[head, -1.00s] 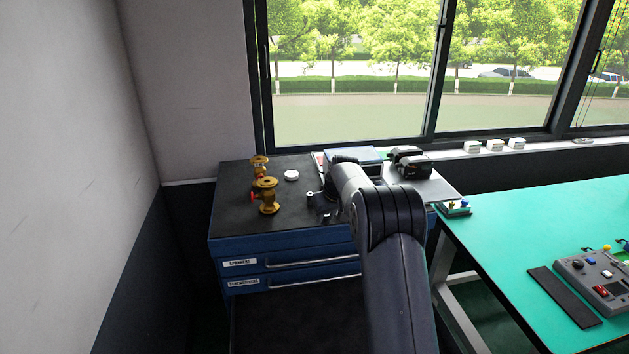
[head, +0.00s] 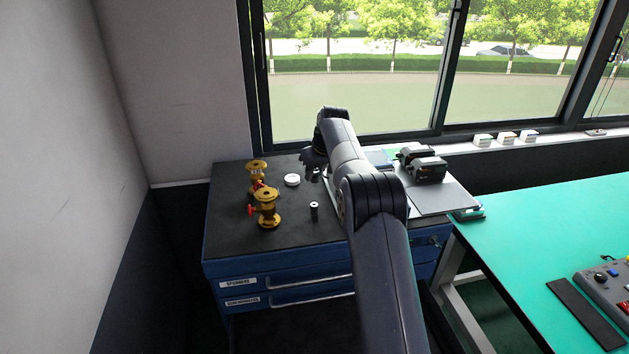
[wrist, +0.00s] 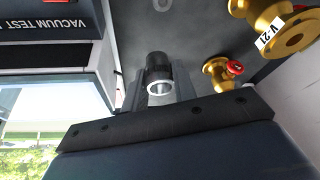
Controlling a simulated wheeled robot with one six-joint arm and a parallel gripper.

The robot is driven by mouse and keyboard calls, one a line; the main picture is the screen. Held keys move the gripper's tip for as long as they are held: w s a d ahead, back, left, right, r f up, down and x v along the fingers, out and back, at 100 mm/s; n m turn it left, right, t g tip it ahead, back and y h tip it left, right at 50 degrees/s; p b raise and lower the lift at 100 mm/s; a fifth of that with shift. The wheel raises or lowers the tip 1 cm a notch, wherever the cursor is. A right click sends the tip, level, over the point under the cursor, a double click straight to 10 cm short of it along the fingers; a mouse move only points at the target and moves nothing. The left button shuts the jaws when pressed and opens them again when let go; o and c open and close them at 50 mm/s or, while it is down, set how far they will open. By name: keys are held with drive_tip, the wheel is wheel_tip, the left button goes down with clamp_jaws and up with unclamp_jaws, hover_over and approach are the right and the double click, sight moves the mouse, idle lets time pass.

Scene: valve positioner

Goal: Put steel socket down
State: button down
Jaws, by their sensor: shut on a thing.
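My gripper (wrist: 158,92) is shut on the steel socket (wrist: 160,88), a short dark cylinder with a bright, hollow rim. In the head view my gripper (head: 313,167) is over the cabinet top, right of a white round piece. Its fingertips are small and dark there, so I cannot tell whether the socket touches the surface. The dark cabinet top (head: 285,232) lies beneath.
A small upright cylinder (head: 314,211) stands in front of my gripper. Two brass valves with red handwheels, the nearer one (head: 266,208) and one behind (head: 257,169), stand left, near the white round piece (head: 292,180). A black device (head: 425,163) is at right.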

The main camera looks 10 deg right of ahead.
drive_tip(key=shift+w+f, duration=0.15)
drive_tip(key=shift+w, duration=0.1)
wheel_tip(320, 180, down, 9)
drive_tip(key=shift+s+r+p, duration=0.1)
drive_tip(key=shift+r+p, duration=0.05)
drive_tip(key=shift+p, duration=0.95)
drive_tip(key=shift+f, duration=0.3)
drive_tip(key=shift+f, duration=0.1)
drive_tip(key=shift+f, duration=0.15)
drive_tip(key=c, duration=1.1)
unclamp_jaws()
drive_tip(key=shift+c, duration=0.2)
